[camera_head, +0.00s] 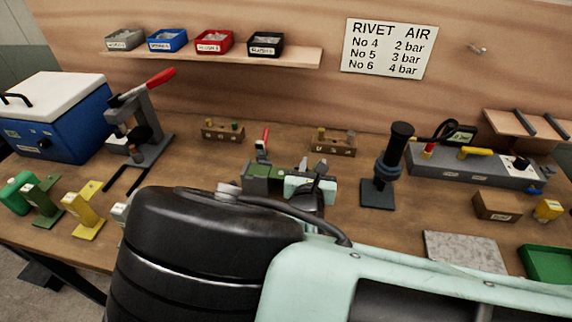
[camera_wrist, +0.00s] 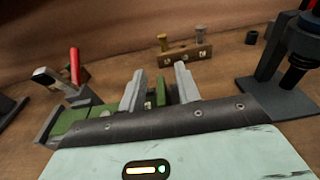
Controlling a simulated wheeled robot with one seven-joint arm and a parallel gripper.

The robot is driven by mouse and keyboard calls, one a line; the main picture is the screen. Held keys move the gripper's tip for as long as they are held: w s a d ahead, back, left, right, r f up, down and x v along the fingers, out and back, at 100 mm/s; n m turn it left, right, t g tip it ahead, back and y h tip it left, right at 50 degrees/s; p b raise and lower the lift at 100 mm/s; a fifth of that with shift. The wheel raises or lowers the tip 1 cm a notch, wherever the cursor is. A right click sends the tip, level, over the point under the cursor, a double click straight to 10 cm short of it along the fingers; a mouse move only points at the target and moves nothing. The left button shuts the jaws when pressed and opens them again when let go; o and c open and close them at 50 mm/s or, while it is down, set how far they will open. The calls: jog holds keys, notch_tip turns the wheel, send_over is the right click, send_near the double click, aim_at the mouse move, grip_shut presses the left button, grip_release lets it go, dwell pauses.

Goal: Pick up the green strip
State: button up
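A green piece (camera_wrist: 160,92), which looks like the green strip, stands between my fingers in the wrist view. Only a short part of it shows; my gripper body hides the rest. My gripper (camera_wrist: 159,84) is open, with a finger on each side and visible gaps to the green piece. A wider green surface (camera_wrist: 72,118) lies to the left, on a dark fixture with a red-handled clamp (camera_wrist: 75,68). In the head view the green fixture (camera_head: 262,174) is at mid-bench, with my gripper (camera_head: 316,168) at its right end. I cannot tell there where the strip ends.
Behind stand two small wooden blocks with pegs (camera_head: 222,130) (camera_head: 335,141). A black tool on a stand (camera_head: 384,175) is close on the right. A red-handled press (camera_head: 142,130) and green and yellow brackets (camera_head: 42,205) (camera_head: 84,209) are left.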

jog(key=shift+w+d, duration=0.1)
jog(key=shift+w, duration=0.3)
jog(key=shift+c, duration=0.3)
grip_shut()
notch_tip(320, 180, up, 10)
jog(key=p, duration=0.9)
jog(key=shift+s+f, duration=0.1)
